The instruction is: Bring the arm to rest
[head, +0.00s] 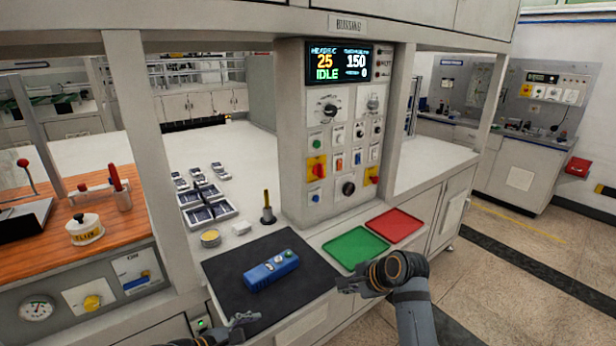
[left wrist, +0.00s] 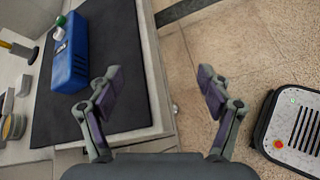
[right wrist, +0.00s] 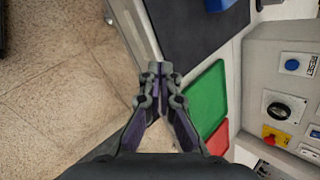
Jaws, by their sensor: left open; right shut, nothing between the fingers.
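My left gripper (head: 243,321) is low at the front edge of the bench, short of the dark mat. In the left wrist view the left gripper (left wrist: 158,85) is open and empty, over the bench's front edge and the floor. My right gripper (head: 345,284) is beside the mat's right edge, in front of the green tray. In the right wrist view the right gripper (right wrist: 160,70) is shut with nothing between its fingertips. My right arm comes in from the lower right and hides part of the bench front.
A blue device (head: 270,270) lies on the dark mat (head: 225,290). A green tray (head: 355,247) and a red tray (head: 395,224) lie side by side to its right. A control panel (head: 335,150) stands behind. Several small packs (head: 207,210) lie on the bench. The floor (head: 510,270) at right is open.

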